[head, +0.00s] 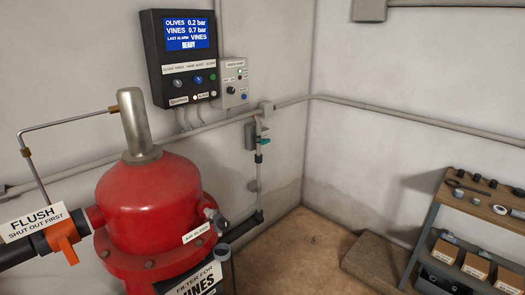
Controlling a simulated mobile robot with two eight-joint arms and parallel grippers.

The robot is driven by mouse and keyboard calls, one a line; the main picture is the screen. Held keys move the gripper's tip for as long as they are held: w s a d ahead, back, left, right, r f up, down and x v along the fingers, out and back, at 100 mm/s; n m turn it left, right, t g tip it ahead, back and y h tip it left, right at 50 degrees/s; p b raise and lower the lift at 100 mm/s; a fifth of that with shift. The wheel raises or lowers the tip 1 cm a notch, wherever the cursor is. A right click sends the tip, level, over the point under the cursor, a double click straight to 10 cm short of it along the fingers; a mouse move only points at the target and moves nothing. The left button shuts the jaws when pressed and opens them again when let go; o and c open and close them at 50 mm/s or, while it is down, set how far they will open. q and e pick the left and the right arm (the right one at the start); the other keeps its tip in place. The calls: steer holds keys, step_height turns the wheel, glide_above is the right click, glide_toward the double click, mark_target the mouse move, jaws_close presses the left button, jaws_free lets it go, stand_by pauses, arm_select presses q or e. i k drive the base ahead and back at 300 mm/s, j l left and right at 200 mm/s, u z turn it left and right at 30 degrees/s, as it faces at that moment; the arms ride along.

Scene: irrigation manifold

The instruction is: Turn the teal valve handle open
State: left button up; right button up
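A small teal handle (264,141) shows on a thin vertical pipe (259,168) against the back wall, just left of the room's corner. It is small and far off, so I cannot tell how far it is turned. Neither of my grippers is in view.
A red filter tank (150,205) fills the left foreground, with an orange handle (62,236) on a dark pipe beside a flush sign (35,220). A control panel (180,57) hangs above. A shelf (480,206) with parts stands right. Floor (303,245) between looks mostly clear.

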mark_target(264, 142)
steer(key=i+l, duration=0.35)
steer(key=i, duration=0.15)
steer(key=i+l, duration=0.15)
steer(key=l, duration=0.2)
steer(key=i+l, duration=0.1)
steer(key=l, duration=0.25)
steer(key=i+l, duration=0.15)
steer(key=l, duration=0.2)
steer(key=i+l+u, duration=0.25)
steer(key=i+l, duration=0.65)
steer(key=i+j, duration=0.15)
steer(key=i, duration=0.45)
steer(key=i+j+u, duration=0.1)
steer(key=i, duration=0.45)
